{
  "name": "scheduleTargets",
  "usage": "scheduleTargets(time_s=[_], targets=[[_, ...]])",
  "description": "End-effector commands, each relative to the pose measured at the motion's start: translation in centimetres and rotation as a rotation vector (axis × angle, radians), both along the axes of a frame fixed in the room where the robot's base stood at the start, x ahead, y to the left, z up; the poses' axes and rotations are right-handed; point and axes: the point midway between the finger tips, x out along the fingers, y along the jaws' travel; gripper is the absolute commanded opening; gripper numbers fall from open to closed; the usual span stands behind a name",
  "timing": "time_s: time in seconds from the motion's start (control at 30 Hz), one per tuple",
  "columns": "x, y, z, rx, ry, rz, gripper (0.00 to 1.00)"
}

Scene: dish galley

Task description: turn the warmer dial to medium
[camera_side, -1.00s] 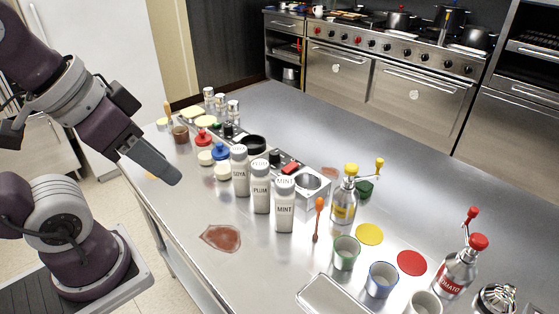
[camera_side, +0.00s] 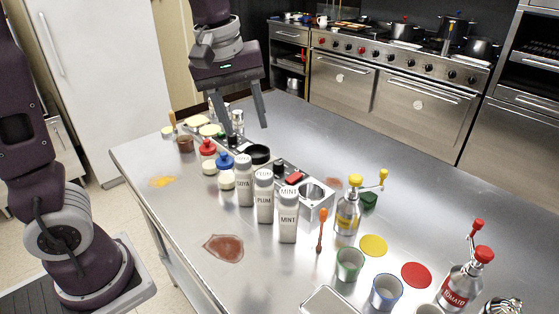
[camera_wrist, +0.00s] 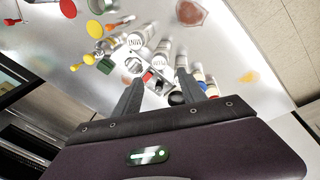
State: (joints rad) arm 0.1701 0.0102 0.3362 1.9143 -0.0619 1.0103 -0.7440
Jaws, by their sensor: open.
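A long steel panel (camera_side: 322,203) on the counter carries a red rocker switch (camera_side: 294,178), a round well (camera_side: 311,190), a black knob (camera_side: 279,166) and a black round dish (camera_side: 258,154). Another dark knob (camera_side: 232,141) sits farther left, partly behind my gripper. Which knob is the warmer dial, and its setting, I cannot make out. My gripper (camera_side: 245,131) is open, empty and pointing down over the panel's far left part. In the wrist view its fingertips (camera_wrist: 160,75) straddle the panel, with the red switch (camera_wrist: 148,76) showing between them.
Shakers marked soya (camera_side: 244,185), plum (camera_side: 264,200) and mint (camera_side: 288,220) stand close along the panel's near side. Red-capped (camera_side: 207,150) and blue-capped (camera_side: 225,162) jars stand left of them. A yellow-topped bottle (camera_side: 348,210) stands right.

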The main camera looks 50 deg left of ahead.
Motion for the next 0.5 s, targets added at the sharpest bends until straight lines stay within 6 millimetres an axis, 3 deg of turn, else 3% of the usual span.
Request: scheduleTargets(time_s=[0.03, 0.1, 0.2, 0.33, 0.5], targets=[[3.3, 0.9, -2.0, 0.016, 0.057, 0.145, 0.48], [7.4, 2.3, -4.9, 0.063, 0.104, 0.362, 0.48], [11.8, 3.7, -9.1, 0.161, 0.122, 0.609, 0.48], [15.0, 4.6, -13.0, 0.267, 0.095, 0.796, 0.48], [16.0, 5.1, -15.1, 0.311, 0.072, 0.869, 0.48]])
